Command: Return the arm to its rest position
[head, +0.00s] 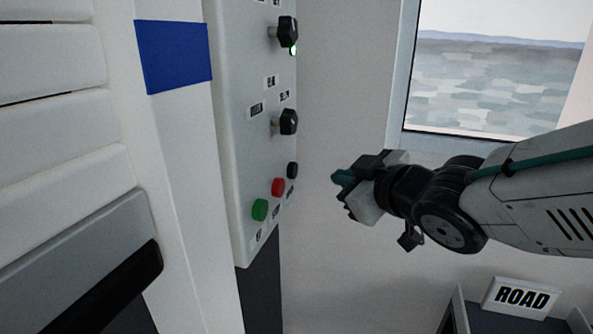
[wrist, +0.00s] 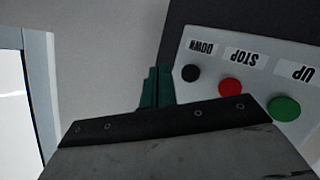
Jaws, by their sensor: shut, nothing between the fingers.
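My gripper (head: 343,180) is at the right of centre in the head view, its fingers pointing left toward the control panel (head: 240,150). Its green fingertips are together and empty, and they also show in the wrist view (wrist: 155,88). A gap separates them from the panel's buttons. The panel has a green button (head: 259,210), a red button (head: 278,187) and a black button (head: 292,170). In the wrist view these are labelled UP (wrist: 285,108), STOP (wrist: 230,87) and DOWN (wrist: 190,73). My arm reaches in from the right edge of the head view.
A white slatted structure (head: 50,130) fills the left. A window (head: 490,85) is behind my arm. A ROAD sign (head: 521,298) stands at lower right.

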